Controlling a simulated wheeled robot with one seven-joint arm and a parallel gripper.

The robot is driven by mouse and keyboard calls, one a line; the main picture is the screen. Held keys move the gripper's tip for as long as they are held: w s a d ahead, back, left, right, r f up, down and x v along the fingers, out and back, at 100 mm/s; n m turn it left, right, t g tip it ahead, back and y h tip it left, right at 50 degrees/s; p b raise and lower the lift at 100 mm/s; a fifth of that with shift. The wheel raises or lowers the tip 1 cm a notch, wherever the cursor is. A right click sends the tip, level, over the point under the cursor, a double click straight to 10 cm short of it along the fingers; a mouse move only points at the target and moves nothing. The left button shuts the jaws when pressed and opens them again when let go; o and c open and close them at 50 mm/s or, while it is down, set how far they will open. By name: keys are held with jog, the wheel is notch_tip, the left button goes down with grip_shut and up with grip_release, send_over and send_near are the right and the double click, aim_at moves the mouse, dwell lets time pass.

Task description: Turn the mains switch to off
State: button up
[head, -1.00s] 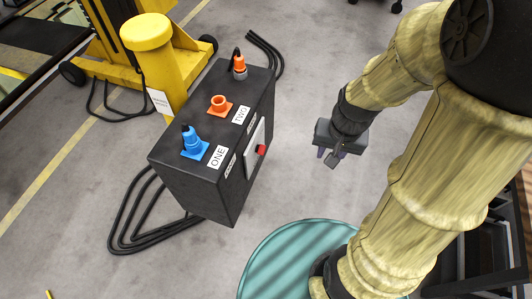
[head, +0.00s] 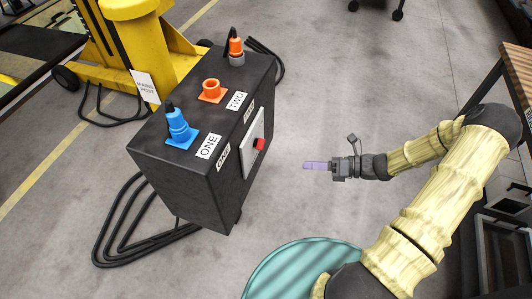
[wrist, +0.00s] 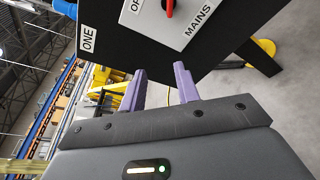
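The mains switch (head: 260,143) is a red knob on a pale grey plate (head: 251,152) on the side of the black box (head: 190,178). In the wrist view the red knob (wrist: 168,8) is cut by the top edge.
A blue plug (head: 178,127) sits by the "ONE" label on the box top. An orange socket (head: 212,89) and an orange plug (head: 236,48) are behind it. Black cables (head: 125,225) loop on the floor. A yellow post (head: 135,35) stands behind. A teal round surface (head: 300,268) is in front.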

aim_at(260, 144)
jog(key=w+m+t, duration=0.1)
jog(key=d+f+m+t, duration=0.1)
jog(key=m, duration=0.1)
jog(key=w+d+m+t+y, duration=0.1)
jog(key=shift+w+d+f+b, duration=0.1)
jog(key=shift+w+f+b, duration=0.25)
jog(key=shift+f+b, duration=0.05)
jog(key=x, duration=1.7)
jog(key=shift+w+a, duration=0.2)
jog(key=shift+r, duration=0.1)
grip_shut()
